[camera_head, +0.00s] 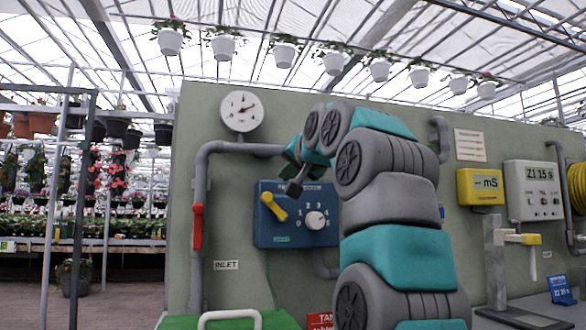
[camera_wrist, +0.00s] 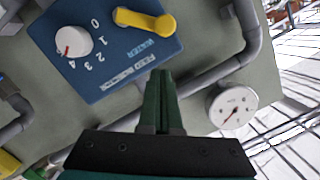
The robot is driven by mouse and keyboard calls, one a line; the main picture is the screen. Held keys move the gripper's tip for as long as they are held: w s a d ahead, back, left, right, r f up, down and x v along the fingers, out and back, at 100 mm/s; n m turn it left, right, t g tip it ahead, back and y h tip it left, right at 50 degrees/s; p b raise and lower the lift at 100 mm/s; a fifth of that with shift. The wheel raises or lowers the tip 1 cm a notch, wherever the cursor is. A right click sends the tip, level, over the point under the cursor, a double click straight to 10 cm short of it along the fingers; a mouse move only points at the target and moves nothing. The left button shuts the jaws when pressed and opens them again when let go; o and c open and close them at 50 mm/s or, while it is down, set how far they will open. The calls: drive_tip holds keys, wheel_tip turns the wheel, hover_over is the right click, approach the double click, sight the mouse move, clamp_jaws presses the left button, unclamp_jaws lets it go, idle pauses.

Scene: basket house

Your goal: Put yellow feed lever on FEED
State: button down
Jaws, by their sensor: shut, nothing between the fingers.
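The yellow lever (camera_head: 273,206) is on the left part of a blue control panel (camera_head: 290,241) on the grey-green wall. In the head view it slants from upper left to lower right. The wrist view, turned nearly upside down, shows the lever (camera_wrist: 142,20) and the panel (camera_wrist: 110,50) with small white lettering beside the lever. One word looks like WATER; I cannot clearly read FEED. My gripper (camera_head: 293,188) is in front of the panel's upper edge, right of and above the lever. In the wrist view its green fingers (camera_wrist: 160,75) are together and empty, apart from the lever.
A white dial knob (camera_head: 315,220) with numbers sits right of the lever. A pressure gauge (camera_head: 240,111), grey pipe (camera_head: 202,170) and red valve handle (camera_head: 197,226) are to the left. A yellow meter (camera_head: 480,187) and white box (camera_head: 533,190) hang at right.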

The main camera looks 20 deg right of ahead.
sight(275, 207)
drive_tip(key=shift+a+f+b, duration=0.4)
drive_tip(key=shift+a+f, duration=0.05)
drive_tip(key=shift+f, duration=0.25)
drive_tip(key=shift+a+f+b, duration=0.35)
drive_tip(key=shift+a+f, duration=0.1)
drive_tip(key=shift+f, duration=0.2)
